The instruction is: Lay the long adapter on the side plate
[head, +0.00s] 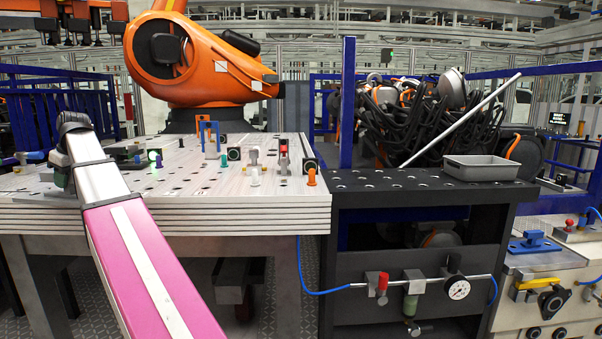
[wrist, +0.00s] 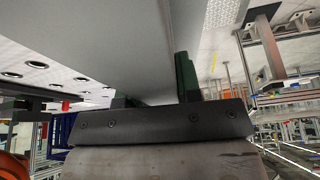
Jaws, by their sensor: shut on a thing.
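My gripper shows in the wrist view (wrist: 152,92), with its dark green fingers on either side of a large smooth grey thing. It is shut on this grey piece, which I take for the long adapter (wrist: 135,45). The piece fills the upper middle of that view, so its full shape is cut off. In the head view my arm reaches to the left over the light worktable, and its end is mostly hidden behind the arm. The side plate (head: 375,182) is the black perforated top at the right of the worktable, apart from my gripper.
A grey tray (head: 480,167) sits on the right part of the black top; its left part is bare. The worktable (head: 215,185) carries several small coloured fittings. An orange robot (head: 190,65) stands behind it. A blue post (head: 347,105) rises behind the black top.

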